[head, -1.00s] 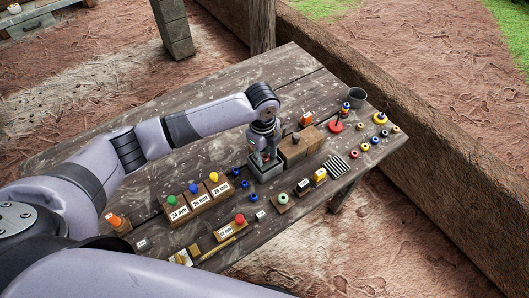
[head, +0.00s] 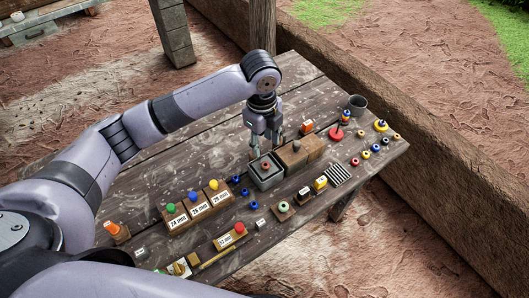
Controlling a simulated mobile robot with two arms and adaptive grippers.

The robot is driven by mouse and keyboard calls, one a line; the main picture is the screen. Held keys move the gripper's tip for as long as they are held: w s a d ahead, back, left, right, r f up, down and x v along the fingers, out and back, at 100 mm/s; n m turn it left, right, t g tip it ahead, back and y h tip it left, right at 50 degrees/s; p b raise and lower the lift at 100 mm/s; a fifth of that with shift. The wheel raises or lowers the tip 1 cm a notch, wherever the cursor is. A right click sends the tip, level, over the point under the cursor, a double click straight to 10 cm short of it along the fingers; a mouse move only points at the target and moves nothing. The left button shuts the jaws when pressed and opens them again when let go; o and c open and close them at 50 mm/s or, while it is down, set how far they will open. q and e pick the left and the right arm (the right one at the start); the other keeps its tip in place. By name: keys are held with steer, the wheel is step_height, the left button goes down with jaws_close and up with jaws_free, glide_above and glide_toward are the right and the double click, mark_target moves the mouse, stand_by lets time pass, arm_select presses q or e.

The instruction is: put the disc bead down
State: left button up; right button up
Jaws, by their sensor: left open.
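My left gripper (head: 265,146) is open, pointing down just above and behind a grey square box (head: 266,183). A small reddish bead (head: 265,165) shows at the top of that box, apart from the fingers. I take it for the disc bead, but its shape is too small to be sure. Nothing shows between the fingers. My right gripper is out of view.
A wooden block with a dark knob (head: 296,153) stands close right of the box. Labelled blocks with green, blue and yellow balls (head: 198,204) are at the left. The table's back left is clear.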

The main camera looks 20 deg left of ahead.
arm_select(q)
step_height(320, 180, up, 2)
steer(key=shift+r, duration=0.25)
